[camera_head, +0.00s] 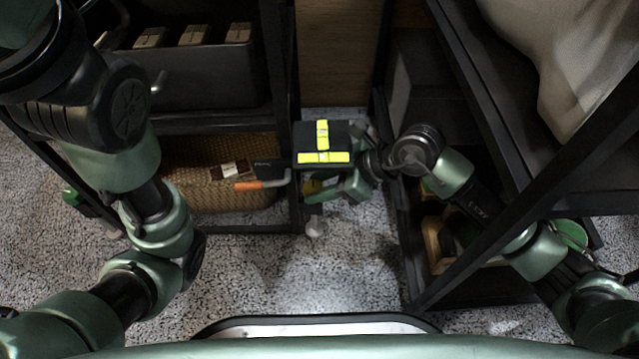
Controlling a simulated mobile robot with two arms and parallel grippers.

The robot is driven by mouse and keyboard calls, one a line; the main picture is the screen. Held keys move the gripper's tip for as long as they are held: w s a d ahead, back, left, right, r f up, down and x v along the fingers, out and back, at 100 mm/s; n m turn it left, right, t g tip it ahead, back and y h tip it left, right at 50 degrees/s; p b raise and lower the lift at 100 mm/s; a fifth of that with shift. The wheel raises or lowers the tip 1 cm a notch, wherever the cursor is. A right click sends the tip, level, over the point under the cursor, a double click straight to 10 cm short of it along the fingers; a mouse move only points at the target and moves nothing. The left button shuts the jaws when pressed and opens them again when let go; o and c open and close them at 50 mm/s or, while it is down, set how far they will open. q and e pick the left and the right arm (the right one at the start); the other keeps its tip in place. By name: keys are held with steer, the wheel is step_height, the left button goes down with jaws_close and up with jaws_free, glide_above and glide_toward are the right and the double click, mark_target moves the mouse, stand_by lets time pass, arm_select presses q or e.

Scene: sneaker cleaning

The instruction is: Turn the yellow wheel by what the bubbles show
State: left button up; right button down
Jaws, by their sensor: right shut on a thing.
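A small black platform (308,140) stands in the gap between the two racks. Two bright yellow bubble levels lie on top of it: one level (322,134) points away from me, the other level (323,157) lies crosswise along the near edge. Their bubbles are too small to read. My right gripper (325,190) is just below the platform's near edge, shut on what seems to be the yellow wheel (311,187), of which only a little yellow shows. The fingers and platform hide the rest. My left arm shows at the left, but its gripper is out of view.
A black rack (200,122) on the left holds a drawer and a woven basket (215,195). Another black rack (455,255) is close on the right, around my right arm. Speckled floor (345,270) is clear in front.

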steer(key=shift+w+d+n+g, duration=0.1)
steer(key=shift+w+n+g, duration=0.1)
steer(key=shift+n+g, duration=0.4)
steer(key=shift+w+f+n+g+b, duration=0.15)
steer(key=shift+n+g+b, duration=0.25)
steer(key=shift+n+g, duration=1)
steer(key=shift+n, duration=0.5)
steer(key=c, duration=0.9)
jaws_free()
